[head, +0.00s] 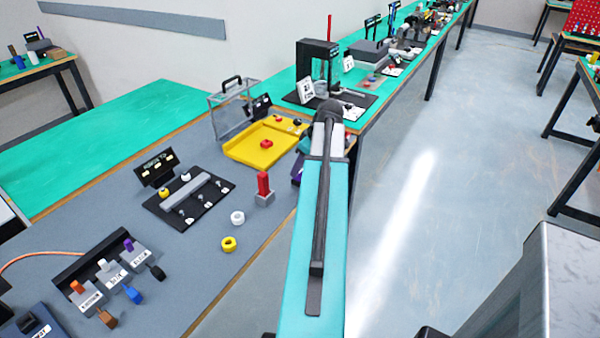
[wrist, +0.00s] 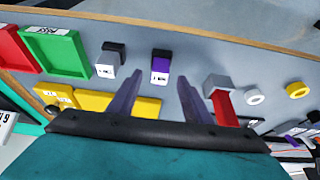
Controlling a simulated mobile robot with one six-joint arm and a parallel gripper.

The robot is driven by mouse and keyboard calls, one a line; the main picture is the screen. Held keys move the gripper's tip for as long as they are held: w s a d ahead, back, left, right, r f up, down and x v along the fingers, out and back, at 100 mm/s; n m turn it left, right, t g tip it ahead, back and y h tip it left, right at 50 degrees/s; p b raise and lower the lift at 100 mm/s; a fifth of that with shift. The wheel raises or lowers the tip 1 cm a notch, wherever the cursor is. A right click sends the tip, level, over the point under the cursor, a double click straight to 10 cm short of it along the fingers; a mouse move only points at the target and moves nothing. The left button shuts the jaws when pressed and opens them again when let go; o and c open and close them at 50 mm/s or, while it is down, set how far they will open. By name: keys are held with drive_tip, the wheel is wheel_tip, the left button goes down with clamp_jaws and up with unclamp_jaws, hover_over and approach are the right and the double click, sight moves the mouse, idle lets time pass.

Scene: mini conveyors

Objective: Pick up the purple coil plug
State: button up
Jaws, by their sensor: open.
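The purple coil plug (wrist: 160,67) stands on the grey bench top in the wrist view. It has a black part, a purple band and a white label. My gripper (wrist: 161,78) is open, with its two purple fingers spread apart. In the picture the plug appears between and just beyond the fingertips. The fingers are not closed on it, and the space between them is empty. In the head view my arm hides the plug, and only a bit of the purple gripper shows beside the arm.
Green (wrist: 68,54) and red (wrist: 17,48) trays lie further left. A red-handled grey block (wrist: 222,98), white ring (wrist: 253,96) and yellow ring (wrist: 297,90) are to the right. A yellow tray (head: 247,151) lies behind.

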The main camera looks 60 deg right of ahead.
sight(298, 176)
drive_tip(key=shift+p+x, duration=0.35)
drive_tip(key=shift+x, duration=1.4)
drive_tip(key=shift+c, duration=0.2)
drive_tip(key=c, duration=1.1)
